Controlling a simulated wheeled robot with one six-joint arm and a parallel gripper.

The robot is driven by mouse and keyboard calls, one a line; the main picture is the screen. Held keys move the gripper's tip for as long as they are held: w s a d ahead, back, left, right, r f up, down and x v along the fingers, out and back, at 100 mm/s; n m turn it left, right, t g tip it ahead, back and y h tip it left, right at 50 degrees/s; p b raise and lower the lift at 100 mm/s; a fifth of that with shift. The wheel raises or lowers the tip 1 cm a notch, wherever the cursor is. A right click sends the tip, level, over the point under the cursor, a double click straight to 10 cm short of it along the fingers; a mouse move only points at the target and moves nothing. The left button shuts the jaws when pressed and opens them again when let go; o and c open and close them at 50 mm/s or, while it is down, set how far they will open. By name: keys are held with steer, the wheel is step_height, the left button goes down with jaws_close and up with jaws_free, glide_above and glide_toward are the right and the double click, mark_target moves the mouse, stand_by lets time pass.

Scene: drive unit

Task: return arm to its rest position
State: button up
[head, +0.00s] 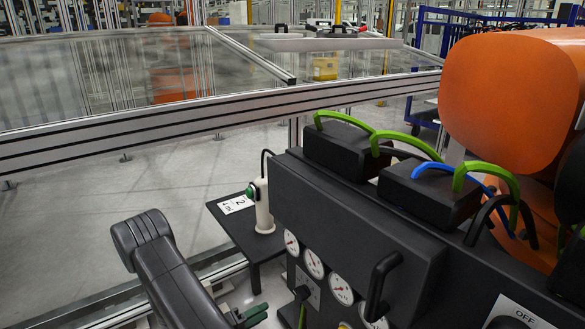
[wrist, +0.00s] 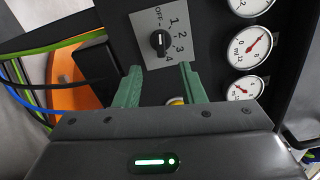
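My gripper (wrist: 160,68) is open, its two green fingers apart with nothing held between them. It points at the black rotary knob (wrist: 159,43) on a grey plate marked OFF and 1 to 4. The knob appears just beyond the fingertips; I cannot tell the exact gap. In the head view my dark arm comes in from the lower left, and the green fingers of my gripper (head: 253,316) show at the bottom edge, left of the same knob (head: 301,293). A yellow part (wrist: 175,101) is half hidden behind my gripper body.
Round gauges (head: 341,289) and a black handle (head: 381,285) sit on the dark drive unit (head: 350,215). A pale post with a green button (head: 263,207) stands on a side shelf (head: 228,222). Cables loop above the unit. Open floor lies at left, before a glass fence.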

mark_target(296, 293)
steer(key=b+x, duration=0.1)
steer(key=x, duration=1.1)
steer(key=shift+w+d, duration=0.1)
steer(key=shift+d, duration=0.05)
steer(key=p+v, duration=0.1)
steer(key=v, duration=1.3)
steer(key=b+x, duration=0.1)
steer(key=x, duration=1.2)
steer(key=shift+w+d, duration=0.2)
steer(key=shift+d, duration=0.1)
steer(key=shift+w+d+f+b, duration=0.1)
steer(key=shift+w+d+b, duration=0.05)
steer(key=shift+b, duration=0.25)
steer(key=m+b, duration=0.5)
steer(key=m, duration=0.1)
steer(key=shift+m, duration=0.3)
steer(key=shift+m+b, duration=1)
steer(key=shift+m, duration=0.1)
steer(key=shift+d+r+m+b, duration=0.1)
steer(key=shift+r+m+b, duration=0.25)
steer(key=shift+m, duration=0.15)
steer(key=shift+s+r, duration=0.15)
steer(key=shift+s, duration=0.1)
